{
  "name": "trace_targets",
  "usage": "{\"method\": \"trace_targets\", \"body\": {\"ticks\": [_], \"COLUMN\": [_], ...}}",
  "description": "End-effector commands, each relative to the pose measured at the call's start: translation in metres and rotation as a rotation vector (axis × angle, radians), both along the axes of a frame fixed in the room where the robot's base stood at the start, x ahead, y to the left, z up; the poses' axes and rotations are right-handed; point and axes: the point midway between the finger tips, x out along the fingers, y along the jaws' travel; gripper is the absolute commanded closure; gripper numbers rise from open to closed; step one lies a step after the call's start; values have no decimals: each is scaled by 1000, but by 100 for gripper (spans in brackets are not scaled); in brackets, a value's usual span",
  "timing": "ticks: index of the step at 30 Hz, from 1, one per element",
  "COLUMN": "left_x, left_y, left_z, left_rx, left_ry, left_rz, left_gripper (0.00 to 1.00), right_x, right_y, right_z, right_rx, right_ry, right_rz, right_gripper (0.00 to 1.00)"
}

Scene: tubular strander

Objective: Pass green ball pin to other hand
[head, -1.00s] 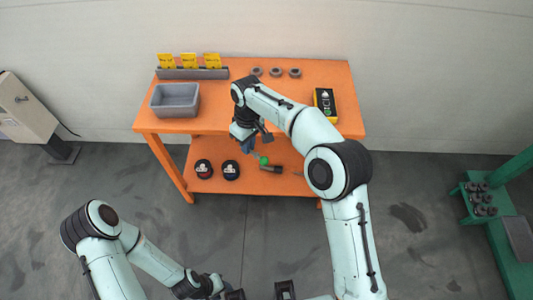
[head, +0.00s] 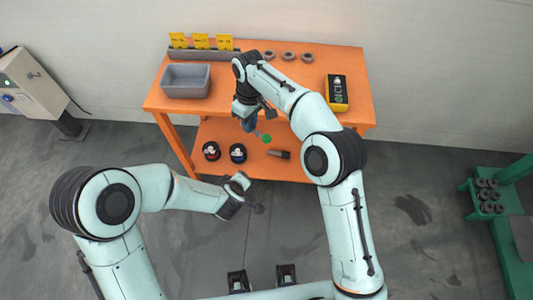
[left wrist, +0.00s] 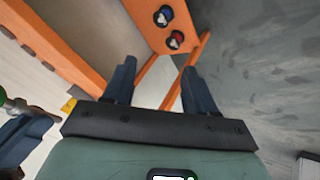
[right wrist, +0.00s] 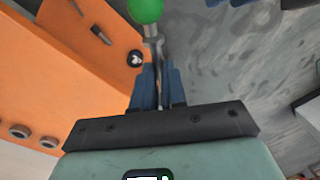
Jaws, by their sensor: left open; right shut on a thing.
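The green ball pin has a green ball head (head: 266,139) and a thin grey shank. My right gripper (head: 249,124) is shut on its shank at the front of the orange table. In the right wrist view the shank stands between the fingers (right wrist: 158,75), with the green ball (right wrist: 145,10) beyond the tips at the top edge. My left gripper (head: 258,207) is open and empty, apart from the pin, nearer me. Its spread fingers (left wrist: 158,85) show in the left wrist view, with part of the green ball (left wrist: 2,98) at the left edge.
The orange table (head: 300,72) holds a grey bin (head: 186,81), yellow cards (head: 201,41), several grey rings (head: 288,56) and a yellow-black device (head: 336,92). Its lower shelf holds two dark round pots (head: 238,153) and a dark cylinder (head: 279,154). Floor in front is open.

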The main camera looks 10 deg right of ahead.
Motion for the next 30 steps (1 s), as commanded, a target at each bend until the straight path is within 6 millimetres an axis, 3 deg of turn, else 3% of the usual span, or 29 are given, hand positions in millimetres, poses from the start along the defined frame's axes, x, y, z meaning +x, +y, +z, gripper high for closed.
{"method": "trace_targets", "body": {"ticks": [1,6,9,13,16,20,30], "left_x": [7,5,-5,-18,-23,-20,25], "left_y": [-17,-56,-73,-86,-91,-93,-101], "left_z": [31,114,151,179,189,187,146], "left_rx": [-30,-144,-210,-271,-295,-301,-298], "left_ry": [-55,-155,-180,-186,-185,-182,-181], "left_rz": [26,135,181,220,234,241,241], "left_gripper": [44,44,44,44,44,44,44], "right_x": [0,0,0,0,0,0,0], "right_y": [0,0,0,0,0,0,0], "right_z": [0,0,0,0,0,0,0], "right_rx": [0,0,0,0,0,0,0], "right_ry": [0,0,0,0,0,0,0], "right_rz": [0,0,0,0,0,0,0], "right_gripper": [100,100,100,100,100,100,100]}}
